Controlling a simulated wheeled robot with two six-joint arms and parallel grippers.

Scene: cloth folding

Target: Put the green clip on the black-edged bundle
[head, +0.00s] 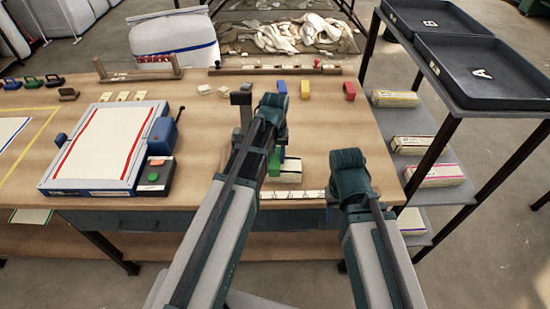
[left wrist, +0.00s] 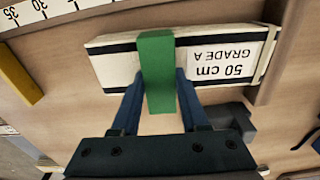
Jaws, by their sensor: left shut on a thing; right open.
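The green clip (left wrist: 157,70) is between the two blue fingers of my left gripper (left wrist: 157,98) in the left wrist view. The gripper is shut on it. The black-edged bundle (left wrist: 112,62) is a white strip with dark edge lines and a "50 cm GRADE A" label. The clip crosses the bundle's width near its middle; I cannot tell whether it grips both faces. In the head view the green clip (head: 275,162) and bundle (head: 291,171) are partly hidden by my left arm. My right gripper (head: 350,185) is open, right of the bundle, its fingertips mostly hidden.
A ruler strip (head: 293,195) lies at the table's front edge. Blue and red clips (head: 350,91) stand farther back. Black trays (head: 478,70) are on a rack at right. A wooden piece (left wrist: 282,50) stands beside the bundle's end.

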